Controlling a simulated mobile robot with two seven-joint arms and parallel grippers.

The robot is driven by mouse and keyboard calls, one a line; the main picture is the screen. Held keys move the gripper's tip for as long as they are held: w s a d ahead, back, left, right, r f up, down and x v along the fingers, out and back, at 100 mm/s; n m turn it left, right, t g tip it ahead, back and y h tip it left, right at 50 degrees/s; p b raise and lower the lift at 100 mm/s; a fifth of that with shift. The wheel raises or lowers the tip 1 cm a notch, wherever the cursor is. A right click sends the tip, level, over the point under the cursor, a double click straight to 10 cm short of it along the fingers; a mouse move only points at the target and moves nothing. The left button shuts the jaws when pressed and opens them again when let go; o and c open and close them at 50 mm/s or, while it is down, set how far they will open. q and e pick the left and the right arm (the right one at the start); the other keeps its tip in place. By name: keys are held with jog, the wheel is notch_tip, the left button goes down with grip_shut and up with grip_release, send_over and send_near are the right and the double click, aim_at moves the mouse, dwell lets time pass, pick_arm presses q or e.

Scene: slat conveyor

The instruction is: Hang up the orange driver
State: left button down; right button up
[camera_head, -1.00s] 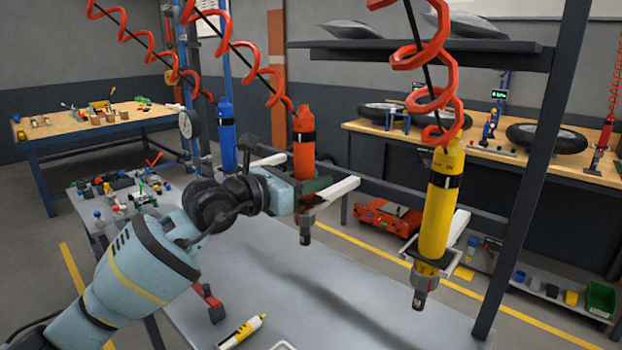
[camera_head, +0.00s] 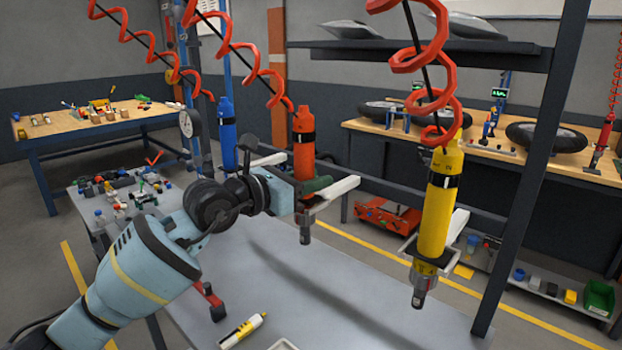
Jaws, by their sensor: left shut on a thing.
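The orange driver (camera_head: 304,147) hangs upright from a red coiled hose, near the middle of the view. It has a black band and a dark tip below. My left gripper (camera_head: 302,192) is shut on its lower body, and the wrist hides part of it. A pale forked holder (camera_head: 335,189) juts from the dark rail at the driver's lower body. I cannot tell whether the driver rests in that fork. My right gripper is not in view.
A yellow driver (camera_head: 436,203) hangs in a holder to the right, and a blue driver (camera_head: 227,131) to the left. A dark post (camera_head: 535,160) stands right. Below is a grey table (camera_head: 300,290) with a yellow-and-white marker (camera_head: 242,331).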

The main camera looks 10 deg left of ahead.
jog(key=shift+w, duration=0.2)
pick_arm(q)
jog(key=shift+f, duration=0.1)
jog(key=c, duration=1.3)
grip_release()
jog(key=shift+c, duration=0.2)
jog(key=o, duration=0.4)
jog(key=shift+f, duration=0.25)
jog(key=v, duration=0.8)
jog(key=shift+d+r, duration=0.1)
jog(key=shift+r, duration=0.1)
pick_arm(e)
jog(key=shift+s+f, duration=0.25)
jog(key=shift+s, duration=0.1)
